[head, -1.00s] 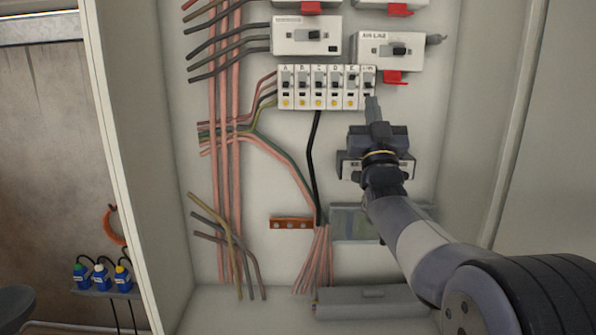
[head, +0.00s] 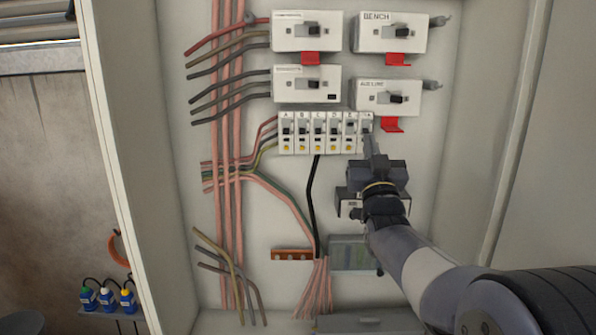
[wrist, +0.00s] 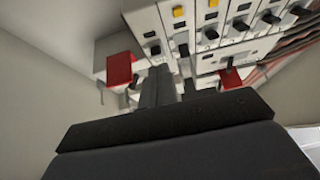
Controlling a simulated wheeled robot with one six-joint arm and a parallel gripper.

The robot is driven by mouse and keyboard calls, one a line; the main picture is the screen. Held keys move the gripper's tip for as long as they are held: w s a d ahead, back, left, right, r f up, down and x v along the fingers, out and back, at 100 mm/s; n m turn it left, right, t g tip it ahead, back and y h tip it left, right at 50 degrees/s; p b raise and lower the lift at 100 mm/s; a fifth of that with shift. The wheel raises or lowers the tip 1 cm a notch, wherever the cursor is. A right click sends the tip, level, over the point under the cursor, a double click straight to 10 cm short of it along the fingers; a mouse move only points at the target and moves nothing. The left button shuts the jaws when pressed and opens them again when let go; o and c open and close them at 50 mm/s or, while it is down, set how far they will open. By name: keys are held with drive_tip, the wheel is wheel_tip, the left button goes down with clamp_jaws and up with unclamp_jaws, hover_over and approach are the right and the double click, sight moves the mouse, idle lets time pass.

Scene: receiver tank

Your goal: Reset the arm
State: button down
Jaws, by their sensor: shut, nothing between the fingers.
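My gripper (head: 371,142) is shut and empty. In the head view its tip is in front of the rightmost breaker (head: 367,124) of the breaker row (head: 318,133), overlapping its lower part. Whether it touches cannot be told. In the wrist view my gripper (wrist: 168,82) points toward the breaker row (wrist: 215,25), which shows upside down with dark toggles and yellow buttons. My arm reaches in from the lower right.
Larger switch boxes sit above the row: BENCH (head: 391,33), AUX LINE (head: 385,98) with a red tab, and two at left (head: 306,31). Pink cables (head: 228,190) run down the left. The cabinet's right wall (head: 490,130) is close to my arm.

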drive_tip(key=shift+r+p, duration=0.45)
drive_tip(key=shift+p, duration=0.35)
drive_tip(key=s+r+g+p, duration=0.2)
drive_tip(key=g+p, duration=0.1)
drive_tip(key=p, duration=0.9)
drive_tip(key=shift+s+r, duration=0.25)
drive_tip(key=shift+r, duration=0.1)
drive_tip(key=shift+s+f+g+p, duration=0.15)
drive_tip(key=shift+g+p, duration=0.15)
drive_tip(key=shift+p, duration=0.35)
drive_tip(key=shift+s, duration=0.1)
